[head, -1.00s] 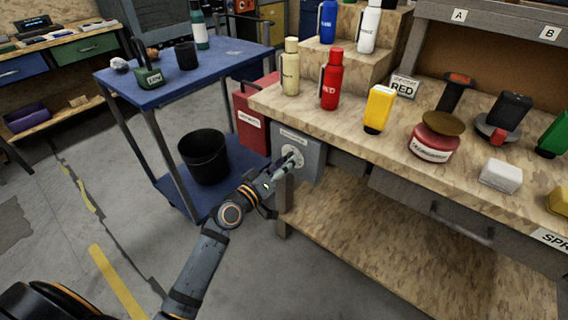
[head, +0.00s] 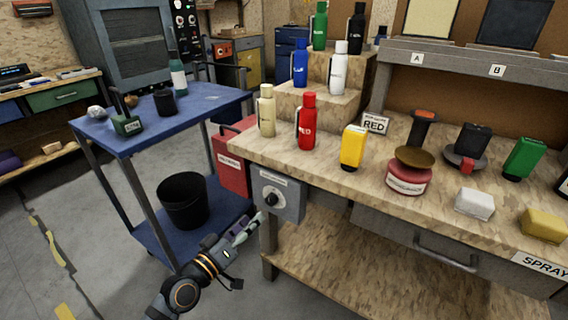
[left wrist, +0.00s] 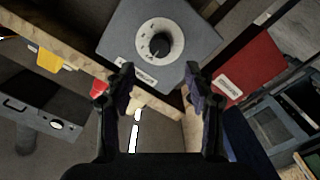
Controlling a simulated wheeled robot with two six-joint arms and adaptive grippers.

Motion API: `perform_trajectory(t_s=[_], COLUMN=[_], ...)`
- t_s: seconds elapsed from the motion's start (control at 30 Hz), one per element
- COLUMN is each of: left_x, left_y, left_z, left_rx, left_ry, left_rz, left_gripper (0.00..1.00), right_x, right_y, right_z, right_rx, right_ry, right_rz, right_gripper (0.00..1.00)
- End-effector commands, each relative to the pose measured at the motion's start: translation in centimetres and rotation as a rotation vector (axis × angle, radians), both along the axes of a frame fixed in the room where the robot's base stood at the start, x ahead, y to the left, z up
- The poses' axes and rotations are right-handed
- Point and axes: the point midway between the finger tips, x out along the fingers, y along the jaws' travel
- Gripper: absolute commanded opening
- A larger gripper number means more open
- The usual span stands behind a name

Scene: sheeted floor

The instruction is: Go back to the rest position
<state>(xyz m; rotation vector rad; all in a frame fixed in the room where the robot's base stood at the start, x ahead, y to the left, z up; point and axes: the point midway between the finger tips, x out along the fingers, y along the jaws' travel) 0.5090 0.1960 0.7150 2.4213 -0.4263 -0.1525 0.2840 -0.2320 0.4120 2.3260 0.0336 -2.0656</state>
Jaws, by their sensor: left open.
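My left gripper (head: 248,230) is in front of the workbench's left end, just below and beside a grey box with a dial (head: 278,196). In the left wrist view my left gripper (left wrist: 160,82) has its two fingers spread apart with nothing between them. The dial knob (left wrist: 160,45) shows beyond the fingertips, apart from them. My right gripper is in neither view.
The wooden workbench (head: 330,168) holds a red bottle (head: 306,122), a cream bottle (head: 266,112) and a yellow container (head: 353,148). A red box (head: 232,160) hangs beside the dial box. A blue cart (head: 205,105) with a black bucket (head: 184,200) stands left.

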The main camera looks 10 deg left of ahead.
Motion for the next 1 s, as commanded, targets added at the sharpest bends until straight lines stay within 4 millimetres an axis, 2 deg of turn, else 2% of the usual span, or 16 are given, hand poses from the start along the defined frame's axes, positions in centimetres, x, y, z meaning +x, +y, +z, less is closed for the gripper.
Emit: perform_trajectory(t_s=[0.07,0.13,0.17,0.27,0.3,0.4,0.5,0.6,0.77,0.8,1.0], left_x=[-0.2,-0.7,-1.2,-3.8,-5.3,-9.0,-12.9,-16.7,-23.1,-22.9,-24.2], left_y=[-0.2,-0.8,-1.1,-1.8,-1.7,-0.9,0.3,1.5,3.6,3.9,5.0], left_z=[-0.9,-3.4,-5.1,-12.3,-15.2,-20.8,-24.8,-27.7,-30.6,-29.8,-31.8], left_rx=[0.023,0.087,0.13,0.306,0.376,0.516,0.621,0.707,0.818,0.819,0.825], left_ry=[0.023,0.088,0.132,0.342,0.434,0.642,0.825,0.997,1.265,1.263,1.27], left_rz=[-0.009,-0.033,-0.048,-0.111,-0.133,-0.175,-0.204,-0.223,-0.244,-0.24,-0.222], left_gripper=[0.54,0.54,0.54,0.54,0.54,0.54,0.54,0.54,0.54,0.54,0.54], right_x=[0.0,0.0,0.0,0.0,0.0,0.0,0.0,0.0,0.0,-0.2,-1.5], right_y=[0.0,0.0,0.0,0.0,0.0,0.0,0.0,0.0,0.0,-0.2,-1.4], right_z=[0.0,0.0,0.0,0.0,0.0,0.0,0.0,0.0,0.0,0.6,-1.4], right_rx=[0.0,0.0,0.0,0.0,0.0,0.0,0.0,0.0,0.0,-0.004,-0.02], right_ry=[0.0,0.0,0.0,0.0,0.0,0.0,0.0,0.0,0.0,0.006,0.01], right_rz=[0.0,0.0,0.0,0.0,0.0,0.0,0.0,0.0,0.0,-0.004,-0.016], right_gripper=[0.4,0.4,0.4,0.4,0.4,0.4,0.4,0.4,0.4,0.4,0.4])
